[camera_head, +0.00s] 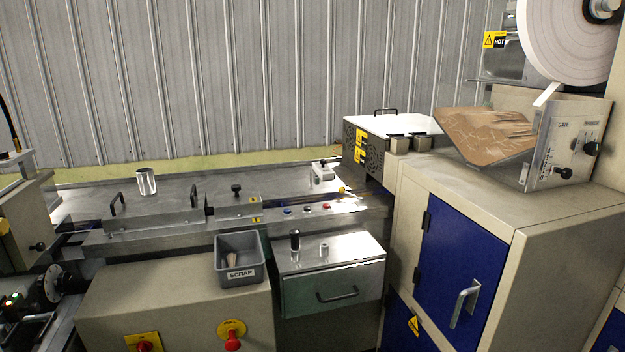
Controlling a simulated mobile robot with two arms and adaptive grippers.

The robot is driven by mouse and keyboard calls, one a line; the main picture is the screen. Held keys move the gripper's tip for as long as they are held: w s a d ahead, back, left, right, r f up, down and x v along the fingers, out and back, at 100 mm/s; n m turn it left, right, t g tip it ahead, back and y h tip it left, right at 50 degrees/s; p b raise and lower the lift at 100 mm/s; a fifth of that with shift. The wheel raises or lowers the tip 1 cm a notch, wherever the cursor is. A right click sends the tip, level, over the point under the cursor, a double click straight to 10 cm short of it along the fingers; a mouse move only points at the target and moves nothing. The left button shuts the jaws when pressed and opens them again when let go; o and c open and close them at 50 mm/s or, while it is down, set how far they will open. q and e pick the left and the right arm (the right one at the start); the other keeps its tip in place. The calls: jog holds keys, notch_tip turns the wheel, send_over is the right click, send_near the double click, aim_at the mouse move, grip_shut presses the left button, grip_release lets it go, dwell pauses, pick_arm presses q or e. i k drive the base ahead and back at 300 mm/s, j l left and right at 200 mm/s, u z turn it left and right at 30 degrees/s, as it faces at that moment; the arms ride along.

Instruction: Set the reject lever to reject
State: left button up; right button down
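No label reading "reject" can be made out, so I cannot tell for sure which control is the reject lever. An upright black-handled post (294,240) stands on the metal top of the drawer unit, beside a short metal peg (324,249). A small black knob (236,189) stands on the conveyor's guard. A side panel at the right, marked "GATE", carries black knobs (591,149). Neither of my grippers shows in this view.
A grey SCRAP bin (240,278) sits left of the drawer unit (333,296). A red pull knob (232,341) is below it. A metal cup (146,181) stands on the steel table. A large cabinet with blue doors (462,261) fills the right. A tilted brown-filled hopper (487,132) stands on it.

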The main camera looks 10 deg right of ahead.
aim_at(342, 189)
jog(key=i+j, duration=0.2)
jog(key=i, duration=0.4)
jog(key=i+j+u, duration=0.1)
jog(key=i, duration=0.45)
jog(key=j, duration=0.1)
